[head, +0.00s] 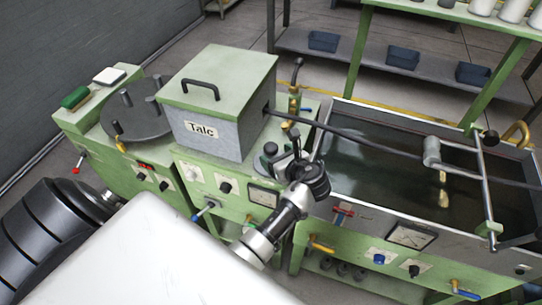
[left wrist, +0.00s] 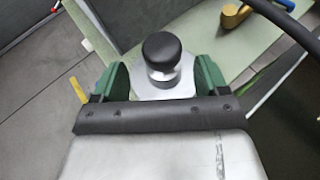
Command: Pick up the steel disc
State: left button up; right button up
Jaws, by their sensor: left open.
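A small steel piece with a black knob (left wrist: 162,52) stands on a light metal plate (left wrist: 166,93) in the left wrist view. It shows small in the head view as a dark round knob (head: 271,149) on the green bench, right of the Talc box. I cannot tell its full shape. My left gripper (head: 285,155) is over the bench beside it. In the left wrist view its green-padded jaws (left wrist: 161,82) are open, one on each side of the steel piece, with gaps. A larger dark grey disc with posts (head: 135,122) lies on the left machine. My right gripper is not in view.
The grey Talc box (head: 208,135) stands close left of my left gripper. An open water trough (head: 380,170) with a rod across it is to the right. A brass fitting (head: 295,103) rises behind. A shelf with blue bins (head: 402,58) is at the back.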

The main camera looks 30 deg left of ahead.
aim_at(275, 153)
pick_arm(q)
jog(key=x, duration=0.4)
jog(key=shift+w+r+p, duration=0.1)
jog(key=shift+w+p, duration=0.05)
jog(key=shift+p, duration=0.15)
jog(key=shift+d, duration=0.1)
jog(key=c, duration=1.3)
jog(key=shift+r, duration=0.1)
